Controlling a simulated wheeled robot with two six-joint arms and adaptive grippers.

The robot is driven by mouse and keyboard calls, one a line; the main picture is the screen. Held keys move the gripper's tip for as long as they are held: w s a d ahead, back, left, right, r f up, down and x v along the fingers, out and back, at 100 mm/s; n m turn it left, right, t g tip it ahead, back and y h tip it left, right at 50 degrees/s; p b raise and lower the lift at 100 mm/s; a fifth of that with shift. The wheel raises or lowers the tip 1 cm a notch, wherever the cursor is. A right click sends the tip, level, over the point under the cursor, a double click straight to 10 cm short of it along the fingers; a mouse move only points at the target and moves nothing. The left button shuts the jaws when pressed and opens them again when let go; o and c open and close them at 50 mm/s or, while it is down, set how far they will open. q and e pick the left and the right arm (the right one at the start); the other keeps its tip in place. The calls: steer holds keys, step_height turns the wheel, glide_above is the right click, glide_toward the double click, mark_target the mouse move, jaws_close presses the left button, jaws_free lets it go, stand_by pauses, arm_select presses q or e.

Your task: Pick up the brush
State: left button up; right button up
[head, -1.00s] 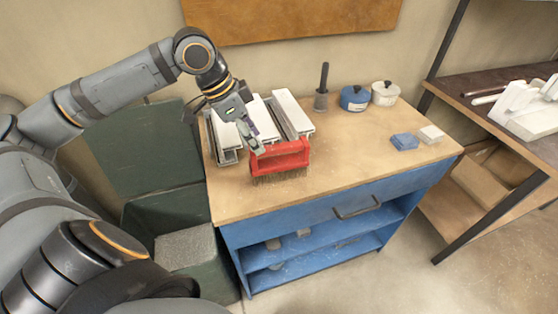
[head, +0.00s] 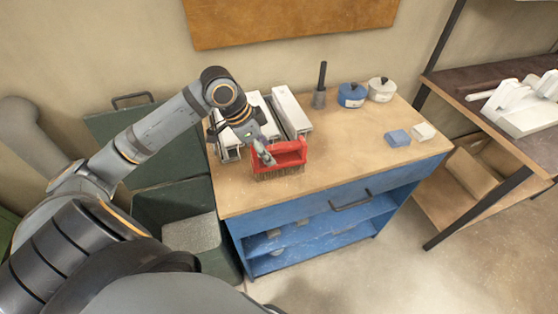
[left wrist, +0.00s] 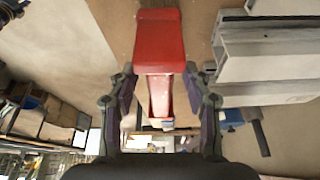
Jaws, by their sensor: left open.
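The brush (head: 291,152) has a red, open-framed handle and brown bristles that point down. It stands on the wooden bench top near the front left, in front of the pale metal profiles. My left gripper (head: 266,155) is at the brush's left end and overlaps it in the head view. In the left wrist view the red handle (left wrist: 160,42) lies between the two spread fingers of the left gripper (left wrist: 160,80). The fingers are open, and I see no clear grip on the handle. My right gripper is out of view.
Metal profiles (head: 290,112) lie right behind the brush. A dark upright tool (head: 320,88), a blue pot (head: 352,95) and a white pot (head: 381,89) stand at the back. Blue (head: 397,138) and white (head: 424,131) blocks lie at right. The bench's front middle is clear.

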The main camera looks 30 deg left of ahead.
arm_select(q)
jaws_close()
stand_by(0.3)
steer(key=shift+r, duration=0.1)
